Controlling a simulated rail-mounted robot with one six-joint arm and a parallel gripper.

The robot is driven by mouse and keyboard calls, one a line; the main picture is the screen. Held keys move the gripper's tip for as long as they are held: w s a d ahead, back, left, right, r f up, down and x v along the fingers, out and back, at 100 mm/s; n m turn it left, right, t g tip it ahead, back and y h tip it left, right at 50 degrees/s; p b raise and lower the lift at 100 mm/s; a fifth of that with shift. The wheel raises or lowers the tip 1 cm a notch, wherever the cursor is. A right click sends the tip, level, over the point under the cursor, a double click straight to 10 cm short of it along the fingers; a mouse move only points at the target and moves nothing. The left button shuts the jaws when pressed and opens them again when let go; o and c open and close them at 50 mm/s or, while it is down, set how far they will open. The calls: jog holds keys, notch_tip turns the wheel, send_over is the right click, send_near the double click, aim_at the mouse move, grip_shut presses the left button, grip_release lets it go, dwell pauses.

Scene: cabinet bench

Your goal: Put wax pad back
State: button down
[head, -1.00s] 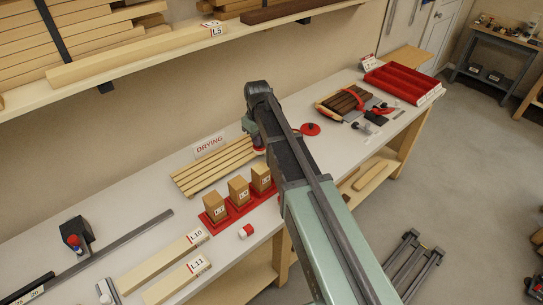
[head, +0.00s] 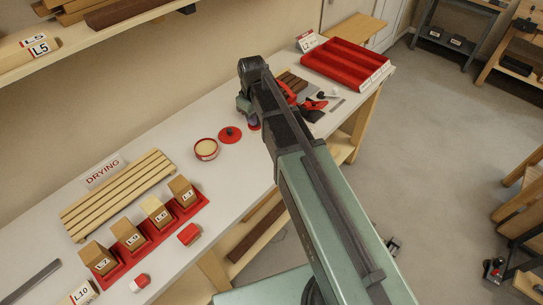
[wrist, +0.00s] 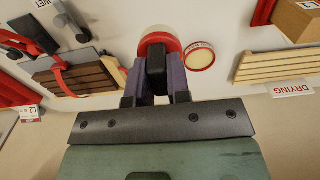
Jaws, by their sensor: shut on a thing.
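My gripper (wrist: 155,95) is shut on the wax pad (wrist: 170,43). In the wrist view a dark grip block sits between its purple fingers, with a round red and cream part beyond them. In the head view the gripper (head: 246,110) is above the bench, and a bit of red shows beneath it; my arm hides much of it. The open round tin (head: 206,149), red-rimmed with cream inside, stands to its left. It also shows in the wrist view (wrist: 200,56). The red lid (head: 230,134) with a dark knob lies between tin and gripper.
A dark slatted wooden piece with a red strap (wrist: 78,75) lies close by, partly behind my arm. A red compartment tray (head: 345,62) stands at the far right. The drying rack (head: 117,196) and a red holder with wooden blocks (head: 188,212) are left.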

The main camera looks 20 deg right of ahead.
jog(key=f+b, duration=2)
jog(key=shift+s+a+f, duration=0.15)
jog(key=shift+a+f, duration=0.1)
jog(key=shift+a, duration=0.15)
jog(key=shift+r, duration=0.3)
jog(key=shift+f, duration=0.25)
jog(key=c, duration=1.1)
grip_release()
jog(key=shift+r, duration=0.1)
notch_tip(320, 180, up, 13)
jog(key=p, duration=1.2)
jog(key=s+m, duration=0.2)
jog(key=s, duration=0.3)
jog(key=s+m, duration=0.2)
jog(key=s, duration=0.4)
jog(key=s+m, duration=0.1)
jog(key=s, duration=0.5)
jog(key=shift+s+f+m, duration=0.2)
jog(key=shift+f+m, duration=0.15)
jog(key=shift+m, duration=0.05)
